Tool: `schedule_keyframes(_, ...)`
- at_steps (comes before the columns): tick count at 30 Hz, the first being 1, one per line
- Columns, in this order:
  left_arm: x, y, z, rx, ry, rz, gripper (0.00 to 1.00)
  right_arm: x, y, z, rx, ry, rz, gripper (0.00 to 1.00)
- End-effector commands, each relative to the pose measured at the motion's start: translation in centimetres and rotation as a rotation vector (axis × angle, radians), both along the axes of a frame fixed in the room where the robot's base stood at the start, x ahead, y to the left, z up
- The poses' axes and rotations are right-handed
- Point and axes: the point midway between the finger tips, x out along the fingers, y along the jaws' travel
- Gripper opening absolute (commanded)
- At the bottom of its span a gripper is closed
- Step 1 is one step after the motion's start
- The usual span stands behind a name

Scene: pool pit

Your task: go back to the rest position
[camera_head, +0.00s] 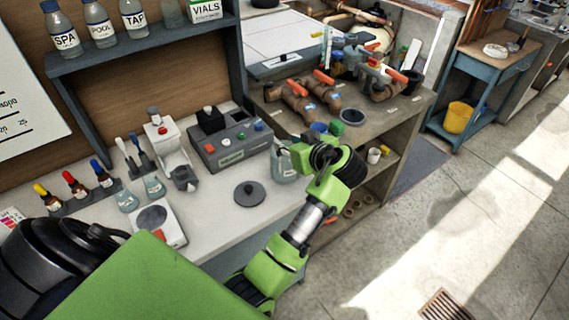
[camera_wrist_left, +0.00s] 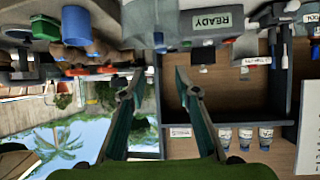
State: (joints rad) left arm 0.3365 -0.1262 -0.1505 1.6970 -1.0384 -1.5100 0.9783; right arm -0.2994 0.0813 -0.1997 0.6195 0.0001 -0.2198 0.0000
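My left arm reaches across the right end of the workbench (camera_head: 225,205) in the head view. Its green gripper (camera_head: 301,158) is at the bench's right edge, close to a clear glass vessel (camera_head: 284,168). The fingertips are hard to make out there. In the left wrist view, the two fingers of the left gripper (camera_wrist_left: 158,74) stand apart with nothing held between them. That view is upside down and shows a grey device marked READY (camera_wrist_left: 217,20). My right gripper is in neither view.
A grey control box (camera_head: 230,145), a black round knob-like lid (camera_head: 249,194), a scale (camera_head: 157,222) and dropper bottles (camera_head: 75,184) stand on the bench. A shelf (camera_head: 145,45) with labelled bottles is above. Pipe fittings (camera_head: 300,100) fill the bench to the right. Floor at right is open.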

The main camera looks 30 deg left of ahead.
Motion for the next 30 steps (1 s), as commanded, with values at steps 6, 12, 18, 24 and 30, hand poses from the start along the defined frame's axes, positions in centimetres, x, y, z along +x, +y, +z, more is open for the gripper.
schedule_keyframes(6,-0.6,-1.1,0.7,0.000,0.000,0.001,0.29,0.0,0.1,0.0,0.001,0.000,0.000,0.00)
schedule_keyframes(12,-0.7,-1.1,0.7,0.000,0.000,0.001,0.29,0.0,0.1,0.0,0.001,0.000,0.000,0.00)
schedule_keyframes(18,-0.7,-1.1,0.6,0.000,0.001,0.000,0.29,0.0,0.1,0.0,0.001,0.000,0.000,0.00)
schedule_keyframes(24,-3.3,-1.1,-3.1,-0.041,0.108,-0.073,0.29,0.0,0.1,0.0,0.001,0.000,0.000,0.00)
schedule_keyframes(30,-10.6,-2.4,-10.4,-0.137,0.353,-0.313,0.29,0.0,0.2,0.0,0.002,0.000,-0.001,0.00)
